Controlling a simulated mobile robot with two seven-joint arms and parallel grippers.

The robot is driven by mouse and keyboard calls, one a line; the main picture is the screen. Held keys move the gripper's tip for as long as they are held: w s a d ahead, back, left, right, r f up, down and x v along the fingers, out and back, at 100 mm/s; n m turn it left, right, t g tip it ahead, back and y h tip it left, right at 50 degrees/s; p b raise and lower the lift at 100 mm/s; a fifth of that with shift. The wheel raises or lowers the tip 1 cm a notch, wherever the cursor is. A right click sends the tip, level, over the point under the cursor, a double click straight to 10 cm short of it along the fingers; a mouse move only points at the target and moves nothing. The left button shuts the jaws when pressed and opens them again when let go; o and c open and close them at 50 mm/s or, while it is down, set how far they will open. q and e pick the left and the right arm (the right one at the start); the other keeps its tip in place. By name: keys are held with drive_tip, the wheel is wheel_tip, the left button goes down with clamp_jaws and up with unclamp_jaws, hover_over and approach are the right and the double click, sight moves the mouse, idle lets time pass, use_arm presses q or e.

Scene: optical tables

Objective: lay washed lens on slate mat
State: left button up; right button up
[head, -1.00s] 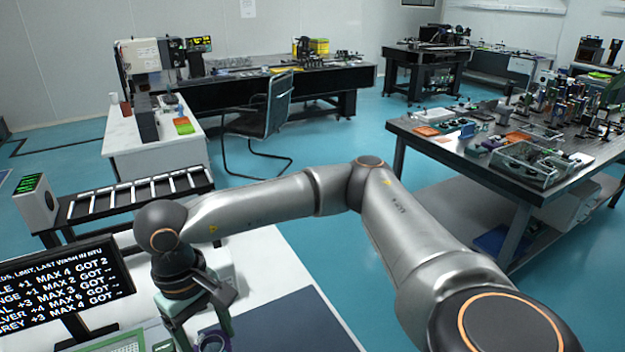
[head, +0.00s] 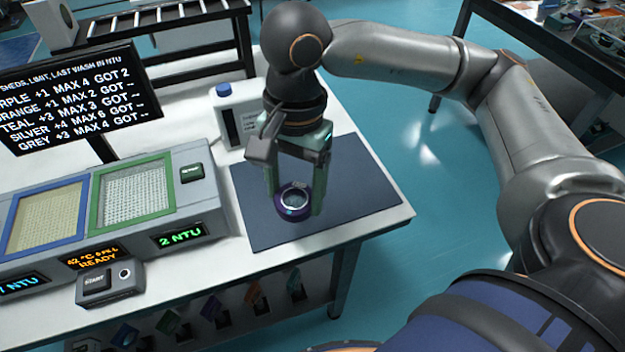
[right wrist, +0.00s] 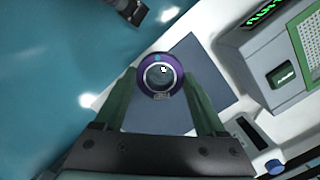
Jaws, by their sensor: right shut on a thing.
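The lens (head: 294,201) has a purple ring around clear glass. My right gripper (head: 294,203) is shut on it, with one green finger on each side of the ring. It holds the lens over the dark slate mat (head: 350,190), which lies at the right end of the white table. I cannot tell whether the lens touches the mat. In the right wrist view the lens (right wrist: 160,75) sits between the fingertips, with the mat (right wrist: 195,60) behind it. My left gripper is not in view.
A two-basin washer (head: 205,205) stands left of the mat, with blue-framed and green-framed screens and a "2 NTU" display. A white jug with a blue cap (head: 237,112) stands behind the mat. A text monitor (head: 75,95) is at the left. The mat's right part is clear, near the table edge.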

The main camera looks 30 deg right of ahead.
sight(304, 205)
drive_tip(key=m, duration=0.2)
drive_tip(key=s+r+m, duration=0.1)
drive_tip(key=r+m, duration=0.1)
drive_tip(key=m, duration=0.1)
drive_tip(key=shift+s+d+r+m+t, duration=0.1)
drive_tip(key=shift+s+d+m+t, duration=0.2)
drive_tip(key=shift+s, duration=0.1)
drive_tip(key=shift+r+m, duration=0.1)
drive_tip(key=shift+m, duration=0.2)
drive_tip(key=shift+w+d, duration=0.2)
drive_tip(key=shift+d, duration=0.05)
drive_tip(key=w+d+f, duration=0.2)
drive_tip(key=w, duration=0.1)
drive_tip(key=w+d+f, duration=0.5)
drive_tip(key=w+f, duration=0.1)
drive_tip(key=shift+w+d+f, duration=0.5)
drive_tip(key=shift+w+f, duration=0.05)
drive_tip(key=shift+f, duration=0.2)
drive_tip(key=f, duration=0.3)
drive_tip(key=shift+w+d+f+p, duration=0.15)
drive_tip(key=shift+w+f+p, duration=0.1)
drive_tip(key=shift+p, duration=0.1)
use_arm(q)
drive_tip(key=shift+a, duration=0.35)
